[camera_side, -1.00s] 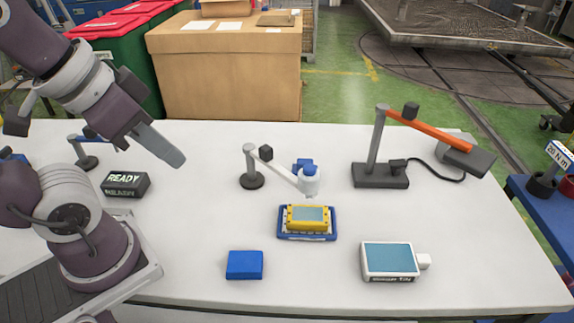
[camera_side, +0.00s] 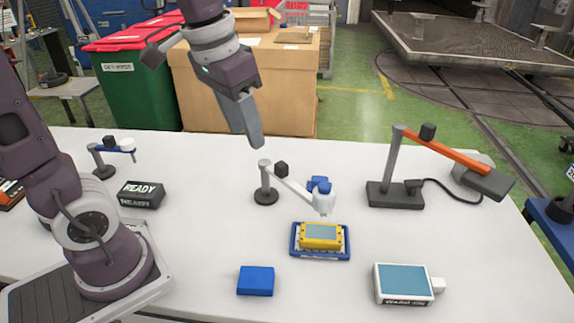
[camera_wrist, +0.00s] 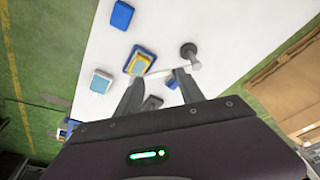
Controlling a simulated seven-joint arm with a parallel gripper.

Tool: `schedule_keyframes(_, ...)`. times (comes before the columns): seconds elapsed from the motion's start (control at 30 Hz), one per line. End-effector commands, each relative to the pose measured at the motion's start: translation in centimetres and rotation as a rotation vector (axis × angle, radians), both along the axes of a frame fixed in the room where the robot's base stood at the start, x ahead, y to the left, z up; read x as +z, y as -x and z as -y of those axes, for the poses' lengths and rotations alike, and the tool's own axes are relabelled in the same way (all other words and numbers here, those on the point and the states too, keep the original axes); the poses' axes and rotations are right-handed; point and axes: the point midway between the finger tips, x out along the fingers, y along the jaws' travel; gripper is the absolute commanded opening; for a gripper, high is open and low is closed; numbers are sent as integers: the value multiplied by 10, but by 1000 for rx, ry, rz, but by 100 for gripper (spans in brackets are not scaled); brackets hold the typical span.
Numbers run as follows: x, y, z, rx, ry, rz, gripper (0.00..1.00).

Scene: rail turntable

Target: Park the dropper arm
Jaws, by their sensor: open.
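The dropper arm is a white bar (camera_side: 295,190) on a dark-based grey post (camera_side: 265,184). Its white and blue head (camera_side: 323,200) hangs over the back of a yellow-framed device (camera_side: 320,236). That device sits in a blue tray (camera_side: 298,252). My gripper (camera_side: 256,140) is above and behind the post in the side view, apart from it, holding nothing. In the wrist view my gripper (camera_wrist: 158,76) shows its two fingers apart, with the post (camera_wrist: 188,52) just right of them and the yellow device (camera_wrist: 140,64) near the left finger.
A READY block (camera_side: 140,194) and a smaller stand with a blue arm (camera_side: 118,151) are at left. A blue block (camera_side: 255,281) and a blue-topped box (camera_side: 403,281) lie in front. An orange-armed lamp (camera_side: 440,148) stands at right. Table between them is bare.

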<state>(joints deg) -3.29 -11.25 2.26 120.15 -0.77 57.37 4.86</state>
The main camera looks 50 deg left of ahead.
Motion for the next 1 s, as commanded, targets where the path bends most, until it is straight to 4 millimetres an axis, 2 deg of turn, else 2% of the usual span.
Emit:
schedule_keyframes(0.03,-11,-28,-8,6,2,-64,45)
schedule_keyframes(0.1,-27,-59,-19,11,3,-131,45)
schedule_keyframes(0.2,-50,-89,-31,13,5,-200,45)
schedule_keyframes(0.3,-64,-103,-38,13,5,-234,45)
schedule_keyframes(0.37,-71,-106,-39,13,6,-242,45)
schedule_keyframes(0.7,-130,-105,-39,13,7,-243,45)
schedule_keyframes(0.8,-136,-105,-39,13,5,-241,45)
schedule_keyframes(1.0,-137,-106,-39,12,5,-240,45)
